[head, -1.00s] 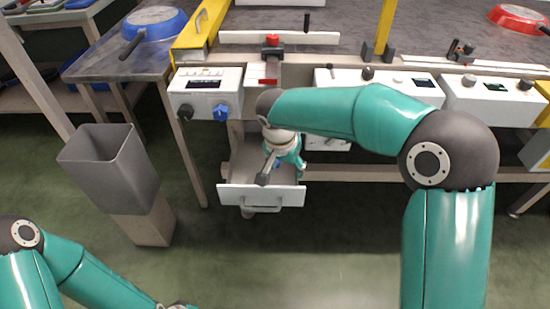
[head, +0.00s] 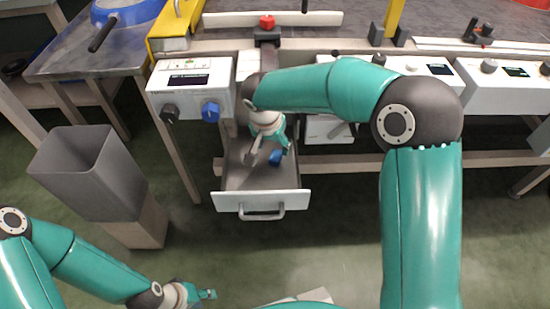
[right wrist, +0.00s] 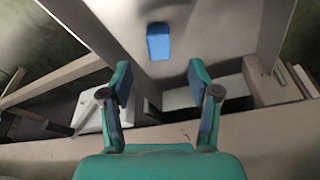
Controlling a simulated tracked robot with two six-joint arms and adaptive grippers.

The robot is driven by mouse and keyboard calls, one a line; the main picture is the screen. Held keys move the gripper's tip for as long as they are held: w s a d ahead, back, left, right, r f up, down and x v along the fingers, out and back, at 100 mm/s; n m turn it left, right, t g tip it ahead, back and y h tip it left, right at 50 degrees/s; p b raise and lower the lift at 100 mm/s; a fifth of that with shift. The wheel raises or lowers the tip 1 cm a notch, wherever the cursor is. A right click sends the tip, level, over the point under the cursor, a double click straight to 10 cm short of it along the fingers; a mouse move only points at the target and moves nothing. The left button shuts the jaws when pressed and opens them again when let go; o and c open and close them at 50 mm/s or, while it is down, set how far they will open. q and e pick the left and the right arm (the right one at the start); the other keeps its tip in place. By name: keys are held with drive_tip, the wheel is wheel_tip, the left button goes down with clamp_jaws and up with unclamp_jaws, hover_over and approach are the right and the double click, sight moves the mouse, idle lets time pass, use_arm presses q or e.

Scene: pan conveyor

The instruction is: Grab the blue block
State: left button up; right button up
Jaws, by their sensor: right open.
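The small blue block (head: 276,157) lies inside the open drawer (head: 262,203) under the workbench. It also shows in the right wrist view (right wrist: 158,41), beyond the fingertips and roughly centred between them. My right gripper (head: 268,149) reaches down over the drawer, close to the block. In the right wrist view my right gripper (right wrist: 159,82) has its fingers spread with nothing between them, apart from the block. My left gripper (head: 204,294) is low at the bottom of the head view, far from the drawer; its jaws are too small to read.
A control box with a blue knob (head: 211,111) sits above the drawer's left side. A grey bin (head: 80,170) stands to the left. A blue pan (head: 128,11) rests on the side table. Open floor lies in front of the drawer.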

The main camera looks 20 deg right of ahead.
sight(275, 156)
drive_tip(key=b+x, duration=0.1)
drive_tip(key=x, duration=0.5)
drive_tip(key=shift+d+f+b, duration=0.1)
drive_tip(key=shift+f+b, duration=0.2)
drive_tip(key=c, duration=0.9)
